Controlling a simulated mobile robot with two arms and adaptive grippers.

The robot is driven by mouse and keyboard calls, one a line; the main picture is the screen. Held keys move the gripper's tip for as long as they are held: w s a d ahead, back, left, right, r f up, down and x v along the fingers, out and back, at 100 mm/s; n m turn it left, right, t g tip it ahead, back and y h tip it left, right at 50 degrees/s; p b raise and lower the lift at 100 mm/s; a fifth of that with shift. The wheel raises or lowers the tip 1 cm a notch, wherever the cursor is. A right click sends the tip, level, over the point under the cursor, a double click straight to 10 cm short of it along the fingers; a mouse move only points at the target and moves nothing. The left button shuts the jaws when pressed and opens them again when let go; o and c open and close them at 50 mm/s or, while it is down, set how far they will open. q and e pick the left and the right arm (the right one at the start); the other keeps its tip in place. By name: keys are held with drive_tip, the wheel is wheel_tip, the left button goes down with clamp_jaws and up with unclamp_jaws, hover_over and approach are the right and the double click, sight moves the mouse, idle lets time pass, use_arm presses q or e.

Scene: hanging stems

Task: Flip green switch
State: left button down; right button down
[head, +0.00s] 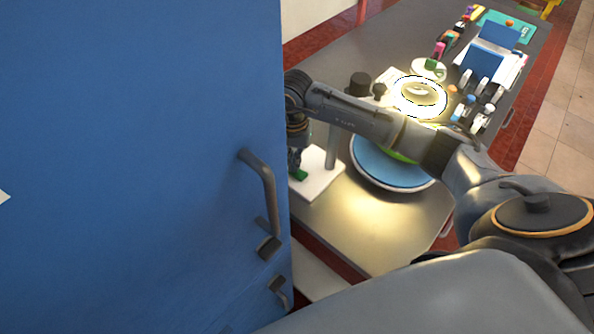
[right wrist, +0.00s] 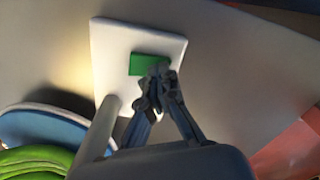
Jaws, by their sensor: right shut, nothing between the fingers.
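The green switch (right wrist: 147,63) sits on a white base plate (right wrist: 108,45) in the right wrist view. In the head view the green switch (head: 300,175) shows as a small patch on the white base (head: 320,181), beside the cabinet's edge. My right gripper (right wrist: 157,74) is shut and empty, its fingertips overlapping the lower right part of the switch in the wrist view. I cannot tell whether they touch it. In the head view my right gripper (head: 295,160) points down just above the switch. My left gripper is not in view.
A blue cabinet (head: 120,130) with a dark handle (head: 263,195) fills the left. A grey post (right wrist: 100,130) rises from the white base. Stationery and a blue holder (head: 482,62) stand farther back.

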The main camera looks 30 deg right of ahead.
drive_tip(key=shift+r+p, duration=1.55)
drive_tip(key=shift+r, duration=1.95)
